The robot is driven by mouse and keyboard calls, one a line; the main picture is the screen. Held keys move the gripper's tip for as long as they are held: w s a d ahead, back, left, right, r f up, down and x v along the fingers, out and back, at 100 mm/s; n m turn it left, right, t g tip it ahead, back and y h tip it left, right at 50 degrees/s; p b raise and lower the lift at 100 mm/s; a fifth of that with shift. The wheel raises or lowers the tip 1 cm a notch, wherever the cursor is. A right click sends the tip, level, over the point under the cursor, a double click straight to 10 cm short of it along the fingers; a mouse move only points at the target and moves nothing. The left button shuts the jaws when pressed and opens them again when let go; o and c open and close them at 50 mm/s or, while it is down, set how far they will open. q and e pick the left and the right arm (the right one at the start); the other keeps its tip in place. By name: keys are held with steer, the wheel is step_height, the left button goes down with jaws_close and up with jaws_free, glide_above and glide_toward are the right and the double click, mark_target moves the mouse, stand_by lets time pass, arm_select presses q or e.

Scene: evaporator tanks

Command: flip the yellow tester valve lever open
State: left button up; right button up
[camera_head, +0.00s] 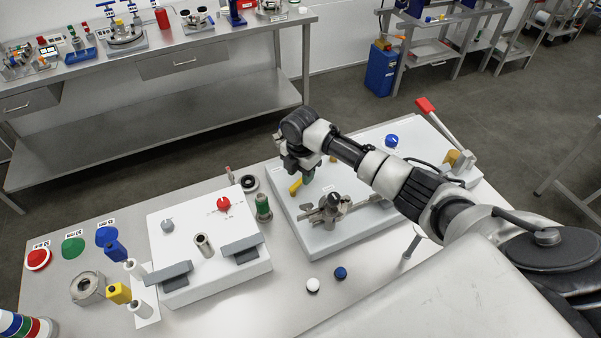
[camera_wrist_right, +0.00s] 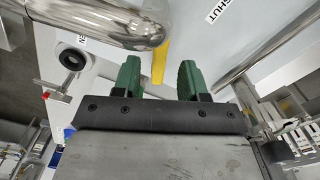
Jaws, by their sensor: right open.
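The yellow tester valve lever (camera_head: 295,187) sticks out on the white panel box (camera_head: 325,240), just below my right gripper (camera_head: 304,176) in the head view. In the right wrist view the yellow lever (camera_wrist_right: 160,62) shows as a narrow strip between the two green fingertips of my right gripper (camera_wrist_right: 159,78). The fingers are open, with a gap on both sides of the lever; I cannot tell how deep the lever sits between them. The valve body is mostly hidden behind the gripper. My left gripper is not in view.
A metal clamp fixture (camera_head: 331,208) stands on the panel near the lever. A thick steel pipe (camera_wrist_right: 110,22) runs close to the fingers in the wrist view, and a SHUT label (camera_wrist_right: 222,10) lies beyond. A red-handled lever (camera_head: 436,118) rises at the panel's far right.

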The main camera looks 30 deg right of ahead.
steer(key=shift+f, duration=1.05)
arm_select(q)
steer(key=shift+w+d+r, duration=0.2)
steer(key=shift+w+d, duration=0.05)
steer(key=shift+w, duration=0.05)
arm_select(e)
jaws_close()
